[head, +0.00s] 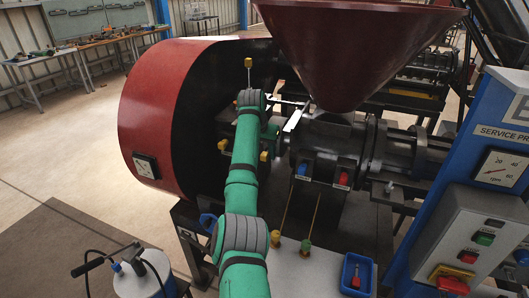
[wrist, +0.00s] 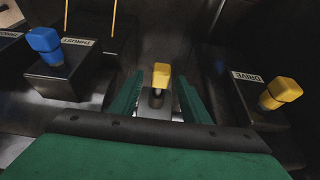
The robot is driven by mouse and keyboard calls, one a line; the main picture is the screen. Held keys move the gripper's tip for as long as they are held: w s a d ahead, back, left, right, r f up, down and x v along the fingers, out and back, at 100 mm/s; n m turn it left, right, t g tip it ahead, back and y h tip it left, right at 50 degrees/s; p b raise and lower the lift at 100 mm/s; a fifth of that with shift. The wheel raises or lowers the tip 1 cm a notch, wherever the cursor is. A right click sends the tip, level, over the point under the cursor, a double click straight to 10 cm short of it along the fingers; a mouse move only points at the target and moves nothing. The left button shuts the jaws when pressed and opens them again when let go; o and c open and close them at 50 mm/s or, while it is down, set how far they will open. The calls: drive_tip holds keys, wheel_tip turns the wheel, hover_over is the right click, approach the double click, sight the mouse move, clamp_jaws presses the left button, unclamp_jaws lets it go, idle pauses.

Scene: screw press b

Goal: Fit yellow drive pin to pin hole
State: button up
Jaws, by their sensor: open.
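A yellow-headed pin (wrist: 161,75) stands between my gripper's (wrist: 160,92) two green fingers in the wrist view. The fingers are open, with a gap on each side of the pin. Its dark shank meets a grey metal piece (wrist: 155,103); I cannot tell how deep it sits. Another yellow-headed pin (wrist: 282,92) stands in a dark block labelled DRIVE (wrist: 248,100) at the right. In the head view, yellow heads show at the lower right of my arm (head: 264,156) and at its left (head: 222,145). My gripper is mostly hidden there by my arm.
A blue-headed pin (wrist: 45,45) stands in a block labelled THRUST (wrist: 62,72), left of my fingers. A red-headed pin (head: 343,178), the dark red hopper (head: 355,45), the red round guard (head: 160,100) and the blue control stand (head: 470,130) surround the work area.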

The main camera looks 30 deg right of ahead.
drive_tip(key=v, duration=1)
drive_tip(key=shift+r, duration=0.35)
drive_tip(key=shift+s+a, duration=0.1)
